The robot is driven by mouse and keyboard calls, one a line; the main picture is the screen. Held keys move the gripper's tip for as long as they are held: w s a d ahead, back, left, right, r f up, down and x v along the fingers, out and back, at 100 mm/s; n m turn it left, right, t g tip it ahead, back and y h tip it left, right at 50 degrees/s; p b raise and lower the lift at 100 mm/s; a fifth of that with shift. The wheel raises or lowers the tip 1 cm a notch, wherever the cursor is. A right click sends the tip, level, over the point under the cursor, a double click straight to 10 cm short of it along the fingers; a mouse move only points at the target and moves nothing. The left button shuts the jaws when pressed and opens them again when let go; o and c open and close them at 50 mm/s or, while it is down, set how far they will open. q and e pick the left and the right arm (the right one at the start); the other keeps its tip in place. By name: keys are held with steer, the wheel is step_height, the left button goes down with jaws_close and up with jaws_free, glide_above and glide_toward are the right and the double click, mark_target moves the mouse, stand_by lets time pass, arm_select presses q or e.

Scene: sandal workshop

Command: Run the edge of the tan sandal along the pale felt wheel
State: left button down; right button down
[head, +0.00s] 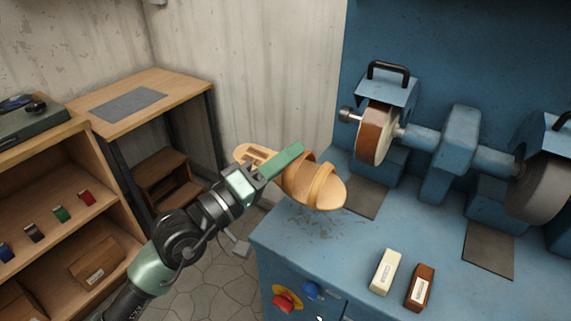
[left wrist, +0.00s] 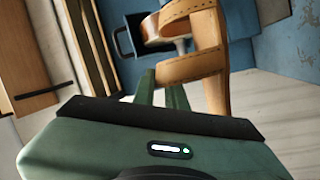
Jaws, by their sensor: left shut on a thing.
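The tan sandal (head: 328,195) is held in the air over the left front edge of the blue bench, toe toward the right. My left gripper (head: 284,160) is shut on it near its middle; the finger contact is partly hidden. In the left wrist view the sandal's straps (left wrist: 207,50) rise beyond the green fingers (left wrist: 160,90). A wheel with a pale side face and brown rim (head: 376,136) is on the machine's left end, up and right of the sandal and apart from it. A grey wheel (head: 540,188) is on the right end. My right gripper is not in view.
A cream block (head: 384,272) and a brown block (head: 420,288) lie on the blue bench (head: 345,250). A lamp-like guard (head: 388,88) covers the left wheel's top. Red and blue controls (head: 287,300) are on the bench front. A wooden shelf (head: 88,150) stands left.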

arm_select(q)
steer(key=shift+w+d+r, duration=0.25)
steer(key=shift+w+r, duration=0.1)
steer(key=shift+w+d+r+p, duration=0.25)
steer(key=shift+w+d, duration=0.4)
steer(key=shift+w, duration=0.35)
steer(key=shift+w+d+r+p, duration=0.2)
steer(key=shift+w+d, duration=0.45)
steer(key=shift+w, duration=0.3)
steer(key=shift+w+d+r+b, duration=0.2)
steer(key=shift+w+d+b, duration=0.25)
steer(key=shift+w, duration=0.35)
steer(key=shift+s+d, duration=0.2)
steer(key=shift+s, duration=0.05)
stand_by(0.5)
steer(key=shift+s+d, duration=0.25)
steer(key=shift+s, duration=0.2)
steer(key=shift+s+d+f+h, duration=0.1)
steer(key=shift+f+h, duration=0.05)
steer(key=shift+h, duration=0.15)
stand_by(1.8)
